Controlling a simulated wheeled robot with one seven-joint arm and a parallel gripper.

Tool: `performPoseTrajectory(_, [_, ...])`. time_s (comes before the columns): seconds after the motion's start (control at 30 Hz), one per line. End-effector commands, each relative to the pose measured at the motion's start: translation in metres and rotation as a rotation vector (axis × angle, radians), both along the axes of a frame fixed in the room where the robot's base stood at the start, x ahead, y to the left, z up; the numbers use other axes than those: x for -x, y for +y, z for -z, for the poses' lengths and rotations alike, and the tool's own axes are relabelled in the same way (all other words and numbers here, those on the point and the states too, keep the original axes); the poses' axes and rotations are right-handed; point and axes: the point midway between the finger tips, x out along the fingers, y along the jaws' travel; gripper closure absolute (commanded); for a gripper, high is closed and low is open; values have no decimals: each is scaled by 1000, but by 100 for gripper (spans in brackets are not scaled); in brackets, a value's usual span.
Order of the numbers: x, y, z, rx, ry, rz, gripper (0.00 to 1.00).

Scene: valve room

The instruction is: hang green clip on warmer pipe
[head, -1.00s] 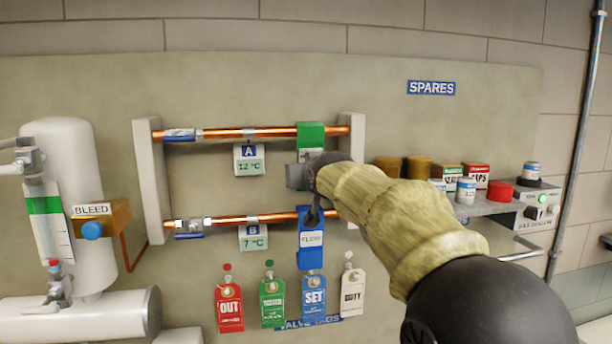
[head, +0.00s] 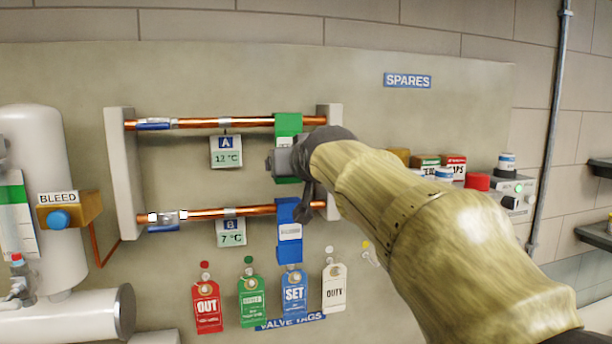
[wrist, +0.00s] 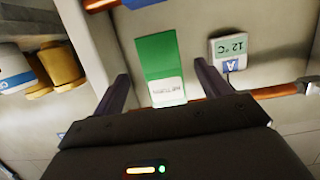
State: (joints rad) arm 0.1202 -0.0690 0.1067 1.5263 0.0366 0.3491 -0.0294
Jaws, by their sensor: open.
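The green clip (head: 287,124) hangs on the upper copper pipe (head: 195,123), near its right end, with its lower part behind my gripper. Pipe A's label (head: 226,153) reads 12 °C; the lower copper pipe (head: 190,215) has label B (head: 231,233), reading 7 °C. A blue clip (head: 289,234) hangs on the lower pipe. My gripper (head: 285,162) is open in front of the green clip. In the wrist view the green clip (wrist: 160,60) lies between the two spread fingers (wrist: 160,90), apart from both.
Red, green, blue and white valve tags (head: 250,301) hang below the pipes. White end brackets (head: 124,175) hold both pipes. A bleed box (head: 72,209) and white tank (head: 35,150) stand left. Jars and a gas sensor (head: 517,190) sit right, under the SPARES sign (head: 407,80).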

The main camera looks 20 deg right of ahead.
Motion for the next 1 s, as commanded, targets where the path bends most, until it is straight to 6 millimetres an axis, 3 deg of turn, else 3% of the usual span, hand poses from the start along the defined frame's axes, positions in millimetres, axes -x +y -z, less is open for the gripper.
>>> performPoseTrajectory(0.2, [45, 0, -8, 1, -5, 1, 24])
performPoseTrajectory(0.43, [78, -1, -17, -1, -1, 2, 24])
performPoseTrajectory(0.87, [84, -1, -19, -1, 3, 2, 24])
performPoseTrajectory(1.0, [77, -2, 2, -2, 42, 5, 24])
